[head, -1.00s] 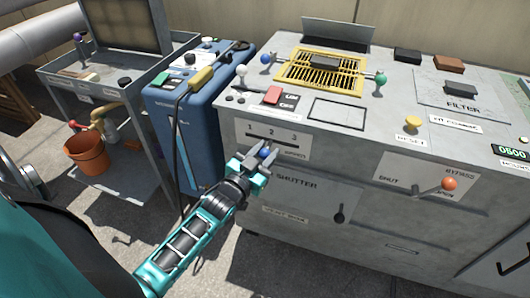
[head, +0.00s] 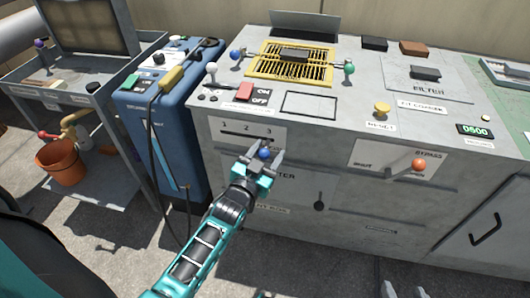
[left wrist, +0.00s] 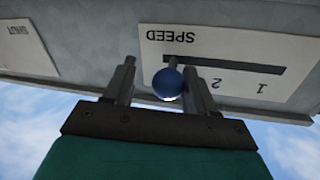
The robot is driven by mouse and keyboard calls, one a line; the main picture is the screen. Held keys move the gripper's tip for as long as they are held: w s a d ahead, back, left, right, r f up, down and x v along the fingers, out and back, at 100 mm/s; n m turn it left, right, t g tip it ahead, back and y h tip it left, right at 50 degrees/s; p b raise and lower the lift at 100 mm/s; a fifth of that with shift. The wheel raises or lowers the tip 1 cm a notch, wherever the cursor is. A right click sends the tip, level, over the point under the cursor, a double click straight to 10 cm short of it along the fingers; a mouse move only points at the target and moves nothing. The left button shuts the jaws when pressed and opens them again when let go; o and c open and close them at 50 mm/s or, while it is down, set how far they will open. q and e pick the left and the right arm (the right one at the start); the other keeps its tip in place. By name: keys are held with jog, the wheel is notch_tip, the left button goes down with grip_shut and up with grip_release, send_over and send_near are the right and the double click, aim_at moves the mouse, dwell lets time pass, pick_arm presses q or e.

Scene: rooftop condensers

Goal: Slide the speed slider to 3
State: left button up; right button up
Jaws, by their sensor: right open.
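The blue ball knob (head: 264,154) of the speed slider stands out from the front of the grey cabinet, below the 3 of the scale plate (head: 234,132). In the left wrist view the plate is upside down, and the knob (left wrist: 168,83) is at the slot's end beyond 2. The 3 is hidden there. My left gripper (head: 264,157) is open, with one finger on each side of the knob. The left wrist view shows gaps beside the knob, wider on the picture's left. My right gripper (head: 403,291) shows only its spread fingertips at the bottom edge.
The cabinet has a red switch (head: 244,92), a yellow reset knob (head: 382,109) and an orange bypass knob (head: 418,165). A blue machine (head: 165,105) with a cable stands to the left. A cart (head: 75,85) and an orange bucket (head: 60,162) stand farther left.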

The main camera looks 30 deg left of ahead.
pick_arm(q)
jog(key=shift+a, duration=0.1)
jog(key=shift+s, duration=0.3)
jog(key=s+p, duration=0.3)
jog(key=s, duration=0.9)
jog(key=shift+s+d, duration=0.15)
jog(key=shift+d, duration=0.1)
jog(key=shift+d, duration=0.1)
